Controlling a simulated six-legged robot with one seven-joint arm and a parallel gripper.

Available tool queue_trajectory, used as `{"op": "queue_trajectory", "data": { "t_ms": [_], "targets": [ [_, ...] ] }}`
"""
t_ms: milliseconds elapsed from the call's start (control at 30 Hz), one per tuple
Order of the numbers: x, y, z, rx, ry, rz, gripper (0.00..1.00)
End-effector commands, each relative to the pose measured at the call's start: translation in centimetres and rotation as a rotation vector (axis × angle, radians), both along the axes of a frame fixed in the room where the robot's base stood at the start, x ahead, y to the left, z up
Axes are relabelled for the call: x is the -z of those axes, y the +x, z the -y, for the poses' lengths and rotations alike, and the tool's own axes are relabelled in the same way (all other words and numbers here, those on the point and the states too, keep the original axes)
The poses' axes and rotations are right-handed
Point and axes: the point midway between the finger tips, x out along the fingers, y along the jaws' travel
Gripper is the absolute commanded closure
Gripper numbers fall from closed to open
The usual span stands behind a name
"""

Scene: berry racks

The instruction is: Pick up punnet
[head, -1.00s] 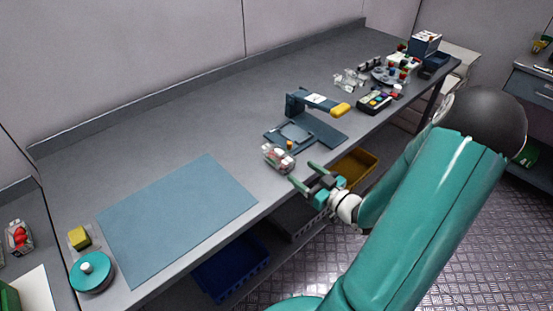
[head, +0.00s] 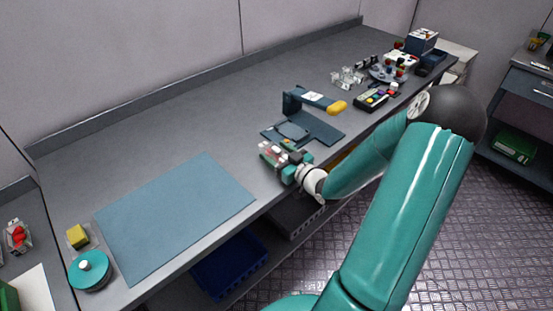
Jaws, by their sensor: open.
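The punnet (head: 268,152) is a small clear container with red and pale contents. It stands on the grey bench near the front edge, left of a dark blue stand. My gripper (head: 279,157) is at the punnet's right side, with its fingers reaching to or around it. The jaws are open. The fingertips are small and partly hidden by the punnet and the hand, so contact cannot be told.
A dark stand (head: 318,127) with a yellow-ended arm is close behind my gripper. A blue mat (head: 175,215) lies to the left. A teal round lidded object (head: 90,271) and a yellow block (head: 78,236) are at far left. Bare bench lies behind the mat.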

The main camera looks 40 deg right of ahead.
Motion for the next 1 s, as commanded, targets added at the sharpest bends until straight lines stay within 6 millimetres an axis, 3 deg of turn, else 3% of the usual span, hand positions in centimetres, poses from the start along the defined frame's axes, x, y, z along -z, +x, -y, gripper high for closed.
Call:
{"op": "queue_trajectory", "data": {
  "t_ms": [67, 233, 267, 767, 867, 1000],
  "targets": [
    [0.0, 0.0, 0.0, 0.000, 0.000, 0.000, 0.36],
    [0.0, 0.0, 0.0, 0.000, 0.000, 0.000, 0.70],
    [0.0, 0.0, 0.0, 0.000, 0.000, 0.000, 0.71],
    [-1.0, -1.0, 0.2, 0.000, -0.004, 0.002, 0.71],
    [-1.9, -2.0, 0.4, 0.003, -0.004, 0.001, 0.71],
    [-3.4, -5.0, 0.8, 0.004, -0.007, 0.000, 0.71]
  ]
}}
